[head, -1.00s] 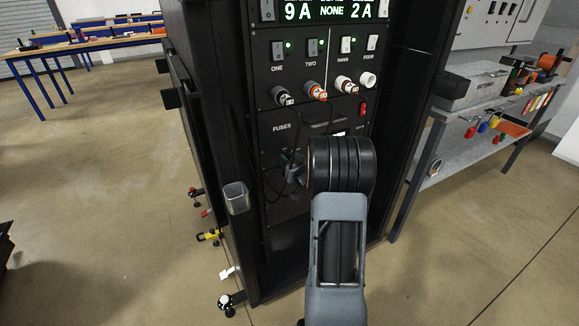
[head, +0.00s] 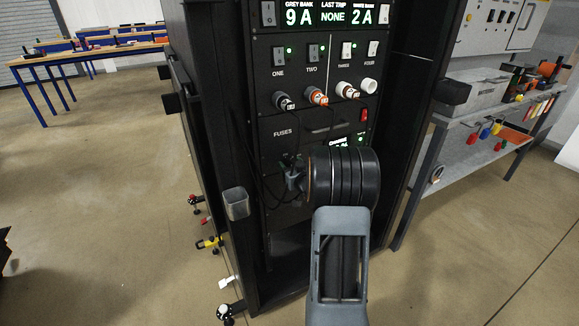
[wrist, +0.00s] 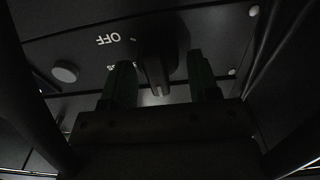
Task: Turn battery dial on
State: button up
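The battery dial (wrist: 157,62) shows in the wrist view as a dark knob with a raised bar handle on a black panel. An upside-down "OFF" label (wrist: 108,40) is printed to its left in the picture. My gripper (wrist: 162,82) has its two fingers on either side of the handle, with a gap visible on both sides. It looks open and not clamped on the dial. In the head view my gripper (head: 293,175) is at the rack's lower panel, below the fuses panel. There the dial is hidden by my gripper and wrist.
The rack (head: 222,150) has switches, plugged cables and a lit display (head: 330,14) above my arm. Black cables (head: 263,170) hang left of my gripper. A workbench (head: 470,120) stands at right.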

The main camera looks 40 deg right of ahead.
jog(key=shift+o, duration=0.7)
jog(key=s+a+p, duration=0.1)
jog(key=s+a, duration=0.1)
jog(key=s, duration=1.1)
jog(key=shift+s, duration=0.3)
